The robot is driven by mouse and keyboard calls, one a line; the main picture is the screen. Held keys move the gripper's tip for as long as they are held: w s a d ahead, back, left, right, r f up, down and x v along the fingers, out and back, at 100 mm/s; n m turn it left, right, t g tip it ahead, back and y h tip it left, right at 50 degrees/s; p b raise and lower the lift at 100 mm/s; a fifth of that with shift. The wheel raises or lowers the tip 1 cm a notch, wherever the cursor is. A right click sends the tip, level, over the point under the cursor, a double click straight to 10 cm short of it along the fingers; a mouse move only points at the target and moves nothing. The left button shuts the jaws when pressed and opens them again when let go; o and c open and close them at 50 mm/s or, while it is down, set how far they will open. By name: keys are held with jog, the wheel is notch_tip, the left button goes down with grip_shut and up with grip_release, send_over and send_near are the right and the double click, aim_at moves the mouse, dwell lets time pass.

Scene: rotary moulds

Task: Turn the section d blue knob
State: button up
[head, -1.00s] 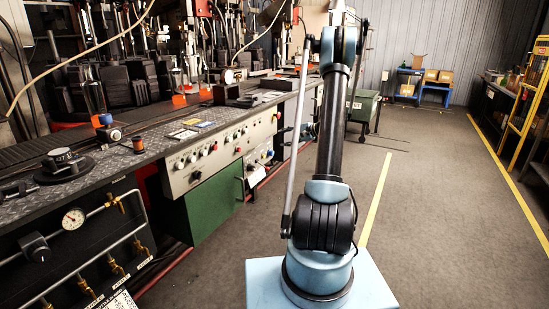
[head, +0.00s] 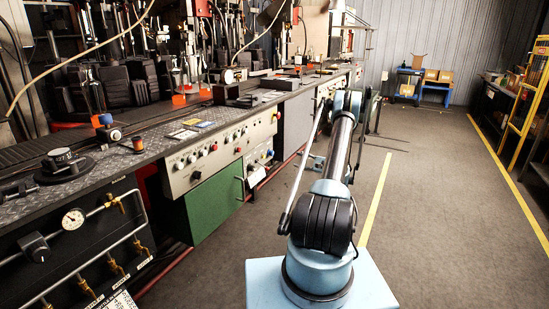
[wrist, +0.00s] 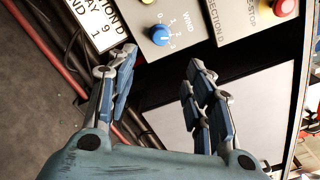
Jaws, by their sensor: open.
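The blue knob (wrist: 160,36) is in the wrist view, at the top middle, on a grey panel with a numbered dial marked 0 to 3. A white label plate (wrist: 92,22), partly cut off, reads "...ION D" beside it. My gripper (wrist: 160,68) is open and empty. Its two fingers stand apart below the knob in the picture, with the knob above the gap between them. No finger appears to touch the knob.
A red pipe (head: 275,181) runs low along the bench. The floor (head: 430,220) right of my arm is clear.

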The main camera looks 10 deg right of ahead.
aim_at(273, 154)
jog(key=x, duration=1.7)
jog(key=c, duration=1)
jog(key=shift+d, duration=0.1)
jog(key=shift+c, duration=0.2)
